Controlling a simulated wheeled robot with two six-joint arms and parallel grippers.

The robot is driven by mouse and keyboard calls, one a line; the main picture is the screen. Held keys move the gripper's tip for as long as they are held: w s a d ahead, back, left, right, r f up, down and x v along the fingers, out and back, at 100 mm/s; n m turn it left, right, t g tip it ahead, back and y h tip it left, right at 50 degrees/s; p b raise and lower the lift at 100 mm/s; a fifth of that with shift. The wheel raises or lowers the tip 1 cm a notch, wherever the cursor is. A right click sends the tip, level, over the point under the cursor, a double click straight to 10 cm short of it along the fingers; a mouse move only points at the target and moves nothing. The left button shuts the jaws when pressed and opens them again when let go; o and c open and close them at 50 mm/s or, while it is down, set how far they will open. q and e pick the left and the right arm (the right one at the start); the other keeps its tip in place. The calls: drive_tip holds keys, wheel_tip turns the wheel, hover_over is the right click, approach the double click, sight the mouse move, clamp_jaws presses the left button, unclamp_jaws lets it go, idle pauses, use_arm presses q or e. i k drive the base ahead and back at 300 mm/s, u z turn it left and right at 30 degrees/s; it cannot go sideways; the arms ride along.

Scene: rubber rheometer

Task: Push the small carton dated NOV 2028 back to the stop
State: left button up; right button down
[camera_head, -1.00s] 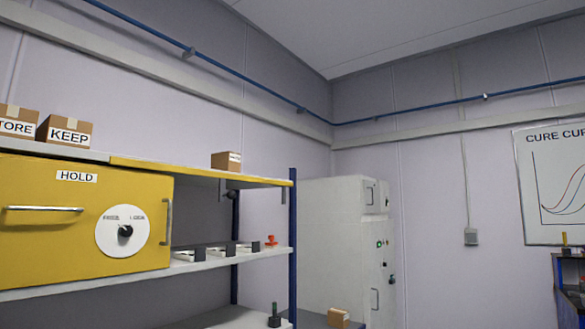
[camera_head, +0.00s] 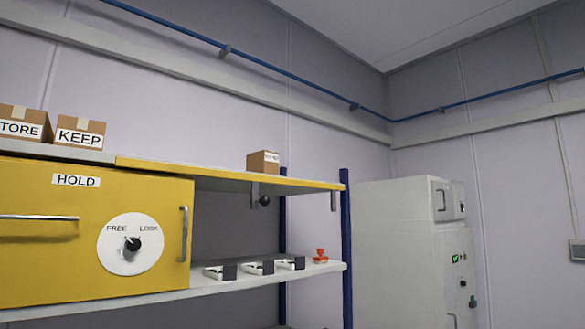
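A small brown carton (camera_head: 263,161) sits alone on the yellow-edged top shelf (camera_head: 230,176), near its right end. It has a white label whose print is too small to read. Two larger cartons stand further left on the top: one labelled KEEP (camera_head: 80,135) and one whose label reads TORE (camera_head: 24,124), cut by the picture edge. No stop can be made out on the shelf. Neither of my grippers shows in the head view.
Below the shelf is a yellow cabinet front (camera_head: 60,240) marked HOLD, with handles and a FREE/LOCK dial (camera_head: 131,244). The lower white shelf (camera_head: 240,283) holds several black-and-white holders and a red stamp-like object (camera_head: 320,256). A blue post (camera_head: 345,230) and a pale cabinet (camera_head: 405,250) stand right.

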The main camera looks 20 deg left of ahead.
sight(264, 161)
drive_tip(key=u, duration=0.3)
drive_tip(key=i, duration=1.1)
drive_tip(key=u, duration=0.6)
